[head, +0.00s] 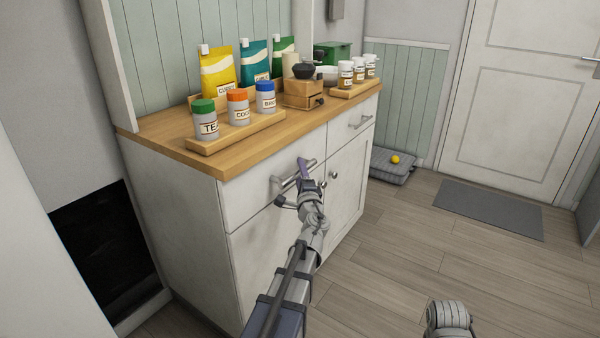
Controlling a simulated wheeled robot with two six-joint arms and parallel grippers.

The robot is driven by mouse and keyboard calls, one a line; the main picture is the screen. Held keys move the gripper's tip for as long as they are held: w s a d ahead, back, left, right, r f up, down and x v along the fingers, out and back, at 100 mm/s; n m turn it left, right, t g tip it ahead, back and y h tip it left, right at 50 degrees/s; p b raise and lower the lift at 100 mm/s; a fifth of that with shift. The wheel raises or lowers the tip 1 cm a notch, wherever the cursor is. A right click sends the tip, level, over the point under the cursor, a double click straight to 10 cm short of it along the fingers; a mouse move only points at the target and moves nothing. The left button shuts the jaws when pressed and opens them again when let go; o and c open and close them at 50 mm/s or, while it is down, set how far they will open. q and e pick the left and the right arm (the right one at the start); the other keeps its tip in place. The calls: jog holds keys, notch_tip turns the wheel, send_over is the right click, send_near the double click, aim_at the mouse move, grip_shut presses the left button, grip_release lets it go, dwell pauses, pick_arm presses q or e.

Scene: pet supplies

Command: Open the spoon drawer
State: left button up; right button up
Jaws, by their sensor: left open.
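The white cabinet has two drawer fronts under its wooden top. The left drawer (243,192) is shut, and its bar handle (277,181) is partly hidden by my left gripper. The right drawer (339,131) is also shut, with a bar handle (360,122). No label shows which one is the spoon drawer. My left gripper (290,185) is open in front of the left drawer, its fingers spread above and below the handle's level. I cannot tell whether it touches the handle. My right gripper is out of view; only part of that arm shows at the bottom right.
Cabinet doors (347,183) with round knobs are below. The wooden counter (160,135) holds jars on trays, colored bags, a wooden grinder (303,93) and a green box (333,52). A grey pet bed (390,172) with a yellow ball (395,160) lies beyond. The floor in front is clear.

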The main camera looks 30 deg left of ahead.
pick_arm(q)
grip_shut()
dwell(0.4)
dwell(1.0)
